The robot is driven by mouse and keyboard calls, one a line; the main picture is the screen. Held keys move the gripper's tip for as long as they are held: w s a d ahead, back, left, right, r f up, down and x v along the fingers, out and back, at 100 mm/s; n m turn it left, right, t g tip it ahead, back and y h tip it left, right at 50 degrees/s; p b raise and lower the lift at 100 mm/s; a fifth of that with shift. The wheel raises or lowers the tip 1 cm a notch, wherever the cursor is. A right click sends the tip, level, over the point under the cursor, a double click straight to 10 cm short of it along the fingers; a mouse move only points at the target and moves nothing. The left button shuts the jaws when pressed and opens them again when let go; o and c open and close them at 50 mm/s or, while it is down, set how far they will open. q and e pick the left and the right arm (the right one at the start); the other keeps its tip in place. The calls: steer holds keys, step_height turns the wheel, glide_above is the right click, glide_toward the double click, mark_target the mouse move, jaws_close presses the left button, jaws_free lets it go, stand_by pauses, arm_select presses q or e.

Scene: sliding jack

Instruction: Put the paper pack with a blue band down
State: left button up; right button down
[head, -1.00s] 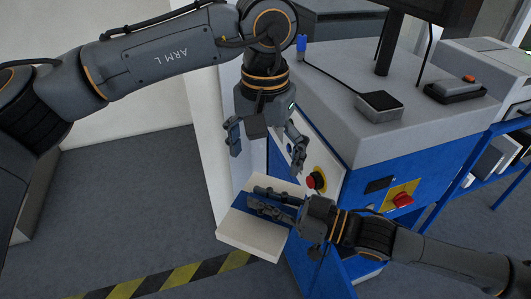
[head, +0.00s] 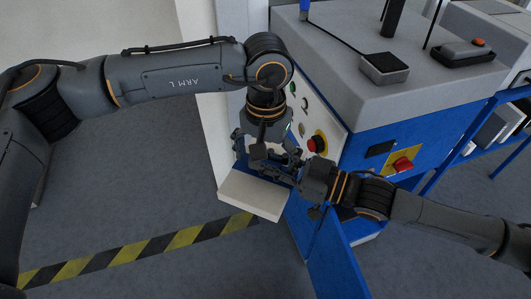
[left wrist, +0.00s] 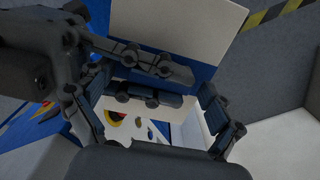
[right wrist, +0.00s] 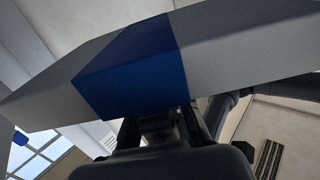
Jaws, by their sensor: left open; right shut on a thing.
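The paper pack is white with a blue band around its middle. Its white end (head: 252,195) shows below the grippers in the head view, in front of the blue machine. My right gripper (head: 277,166) is shut on the pack at the band and holds it above the floor. In the right wrist view the blue band (right wrist: 140,75) fills the middle, with white on both sides. My left gripper (head: 262,152) is open, right over the pack and close to the right gripper's fingers.
The blue and grey machine (head: 400,110) stands close behind, with a red knob (head: 317,144) on its front panel and a small black-topped box (head: 385,68) on top. A yellow-black floor stripe (head: 140,250) runs below. The floor at left is clear.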

steer(key=shift+r, duration=0.1)
arm_select(q)
steer(key=c, duration=1.3)
steer(key=shift+c, duration=1.3)
arm_select(e)
steer(key=c, duration=1.7)
jaws_free()
steer(key=o, duration=0.5)
